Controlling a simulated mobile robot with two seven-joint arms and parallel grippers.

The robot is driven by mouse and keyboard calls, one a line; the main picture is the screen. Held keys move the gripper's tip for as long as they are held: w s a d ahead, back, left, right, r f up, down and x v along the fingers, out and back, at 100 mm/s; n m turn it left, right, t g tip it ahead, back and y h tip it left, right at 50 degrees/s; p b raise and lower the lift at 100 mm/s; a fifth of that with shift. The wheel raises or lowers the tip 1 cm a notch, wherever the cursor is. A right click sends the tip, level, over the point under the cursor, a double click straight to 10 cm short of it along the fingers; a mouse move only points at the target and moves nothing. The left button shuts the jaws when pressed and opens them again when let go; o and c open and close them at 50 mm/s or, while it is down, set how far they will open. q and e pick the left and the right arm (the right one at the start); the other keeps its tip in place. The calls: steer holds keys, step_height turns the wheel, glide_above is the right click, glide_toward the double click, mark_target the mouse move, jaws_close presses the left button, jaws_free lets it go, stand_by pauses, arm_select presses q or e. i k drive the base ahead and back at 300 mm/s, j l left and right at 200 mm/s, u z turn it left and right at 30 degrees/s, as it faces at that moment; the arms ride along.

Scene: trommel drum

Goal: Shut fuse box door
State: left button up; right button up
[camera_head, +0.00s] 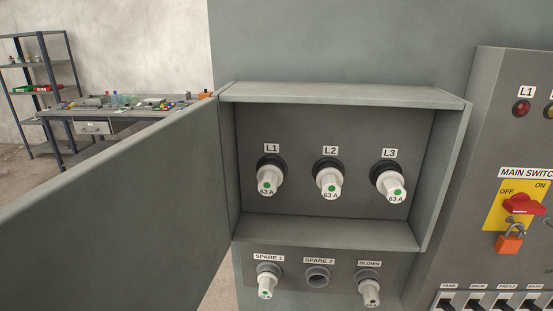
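The fuse box (345,93) is in front of me in the head view, with its grey door (110,220) hinged on its left side. The door stands wide open, swung out toward me and to the left. Inside are three white fuses marked 63 A, under the labels L1 (270,180), L2 (329,184) and L3 (389,186). Neither of my grippers shows in this view.
Below the box is a strip with a fuse at SPARE 1 (266,285), an empty SPARE 2 socket (317,278) and a fuse at BLOWN (369,291). At right is a panel with a padlock (510,240) under a red switch (523,205). A workbench (95,127) and shelf stand behind left.

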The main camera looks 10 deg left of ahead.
mark_target(141, 224)
steer(key=k+j+z, duration=0.1)
steer(key=j, duration=0.25)
steer(key=k+j+z, duration=0.1)
steer(key=j, duration=0.25)
steer(key=k+j+z, duration=0.1)
steer(key=j, duration=0.25)
steer(key=k+j+z, duration=0.15)
steer(key=j, duration=0.15)
